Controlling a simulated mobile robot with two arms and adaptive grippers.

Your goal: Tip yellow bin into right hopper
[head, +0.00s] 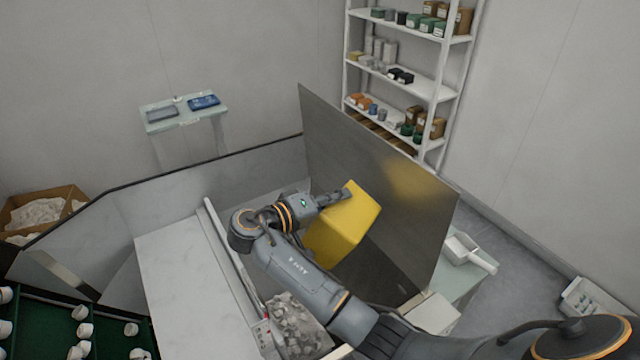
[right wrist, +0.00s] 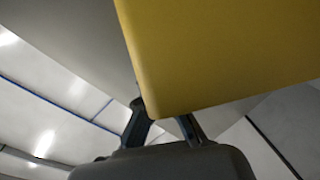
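The yellow bin (head: 345,228) is held up in the air, strongly tilted, in front of a large dark grey panel. Its opening and contents are not visible. My right gripper (head: 346,192) is shut on the bin's upper edge. In the right wrist view the yellow wall (right wrist: 225,55) sits at the two fingers (right wrist: 164,122). Below the bin, a hopper opening with a heap of grey-white pieces (head: 296,322) shows, partly hidden by my right arm. I cannot tell whether anything is falling from the bin. My left gripper is not in view.
The dark grey panel (head: 410,215) stands close behind the bin. A white surface (head: 180,275) lies to the left. A green tray (head: 50,325) with white caps is at lower left. A white scoop (head: 470,252) lies on a side table. A shelf (head: 420,85) stands at the back.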

